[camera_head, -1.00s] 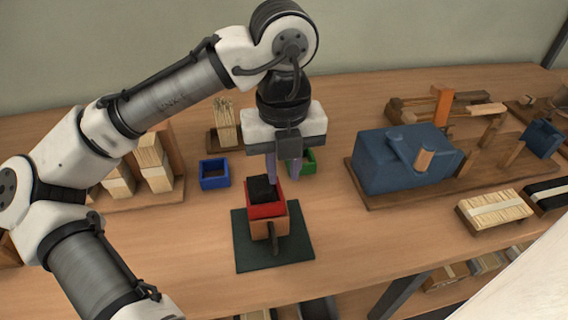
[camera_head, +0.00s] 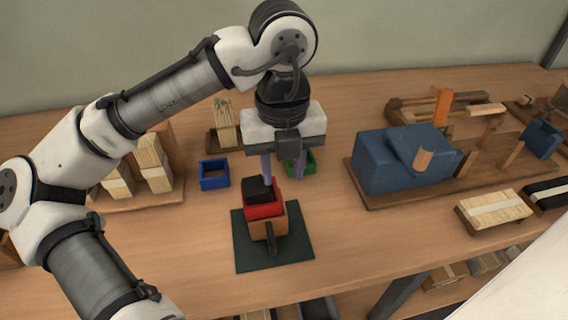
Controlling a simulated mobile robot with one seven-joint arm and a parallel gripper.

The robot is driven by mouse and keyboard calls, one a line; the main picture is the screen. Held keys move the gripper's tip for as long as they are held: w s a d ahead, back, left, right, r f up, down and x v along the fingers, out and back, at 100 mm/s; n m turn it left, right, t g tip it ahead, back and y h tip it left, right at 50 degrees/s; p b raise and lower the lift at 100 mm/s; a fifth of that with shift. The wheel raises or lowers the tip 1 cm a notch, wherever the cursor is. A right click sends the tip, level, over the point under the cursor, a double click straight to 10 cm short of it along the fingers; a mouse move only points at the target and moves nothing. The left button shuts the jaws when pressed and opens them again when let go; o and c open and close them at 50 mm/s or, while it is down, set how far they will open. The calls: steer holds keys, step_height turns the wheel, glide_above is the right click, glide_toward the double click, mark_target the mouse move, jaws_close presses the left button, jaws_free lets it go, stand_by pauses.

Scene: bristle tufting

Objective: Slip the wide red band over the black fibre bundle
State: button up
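The black fibre bundle (camera_head: 258,190) stands upright in a wooden holder (camera_head: 262,229) on a dark green mat (camera_head: 246,261). The wide red band (camera_head: 264,211) is around the bundle, just above the holder, with the bundle's black top showing above it. My gripper (camera_head: 283,179) is above and slightly right of the bundle, pointing down. Its two purple fingers are spread apart with nothing seen between them. The left finger overlaps the bundle's back edge in the view; I cannot tell whether it touches.
A blue open box (camera_head: 214,184) and a green open box (camera_head: 309,171) stand behind the mat. A large blue block fixture (camera_head: 385,167) is at right, pale fibre bundles (camera_head: 153,178) at left. The table front right of the mat is clear.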

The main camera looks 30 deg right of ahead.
steer(key=shift+o, duration=0.2)
steer(key=shift+w+a+r+p, duration=0.1)
steer(key=shift+r+p, duration=0.6)
steer(key=shift+p, duration=0.2)
step_height(320, 180, up, 9)
steer(key=p, duration=1)
steer(key=shift+r, duration=0.15)
